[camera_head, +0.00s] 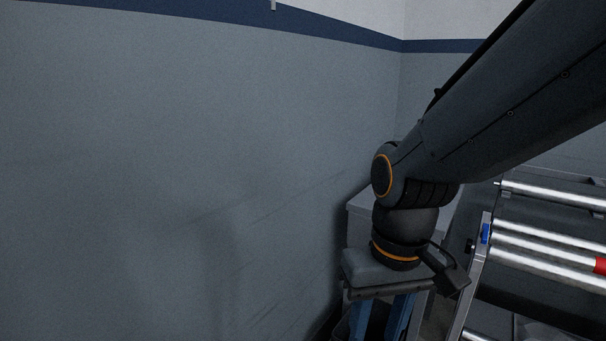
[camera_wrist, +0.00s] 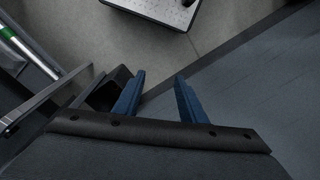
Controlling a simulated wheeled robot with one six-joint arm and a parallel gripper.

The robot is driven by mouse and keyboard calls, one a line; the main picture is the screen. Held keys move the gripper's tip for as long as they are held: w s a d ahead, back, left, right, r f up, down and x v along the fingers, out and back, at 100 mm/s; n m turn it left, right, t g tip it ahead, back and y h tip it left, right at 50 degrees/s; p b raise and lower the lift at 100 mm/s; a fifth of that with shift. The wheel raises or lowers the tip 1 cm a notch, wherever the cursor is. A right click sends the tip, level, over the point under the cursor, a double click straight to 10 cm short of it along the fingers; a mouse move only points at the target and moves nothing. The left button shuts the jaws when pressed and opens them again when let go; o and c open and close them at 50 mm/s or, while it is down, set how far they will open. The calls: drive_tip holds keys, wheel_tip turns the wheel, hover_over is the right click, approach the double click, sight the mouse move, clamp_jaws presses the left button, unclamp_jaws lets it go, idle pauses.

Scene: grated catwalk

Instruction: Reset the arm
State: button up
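My gripper (camera_head: 380,318) hangs at the end of my arm in the right half of the head view, pointing down, with blue fingers cut off by the bottom edge. In the wrist view my gripper (camera_wrist: 159,98) shows its two blue fingers spread well apart, with only floor and wall behind the gap. Nothing is between them. The gripper is open and empty.
A grey wall (camera_head: 190,170) with a dark blue stripe fills the left. A roller rack (camera_head: 545,235) with shiny bars stands close at the right. A pale grey box-like surface (camera_head: 358,208) is behind the gripper. A light perforated platform (camera_wrist: 165,8) lies on the floor.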

drive_tip(key=d+r+m+p, duration=0.2)
drive_tip(key=d+r+p, duration=0.5)
drive_tip(key=p, duration=0.8)
drive_tip(key=shift+s+d+r+h, duration=0.25)
drive_tip(key=shift+d+r+h, duration=0.15)
drive_tip(key=shift+d, duration=0.35)
idle(1.0)
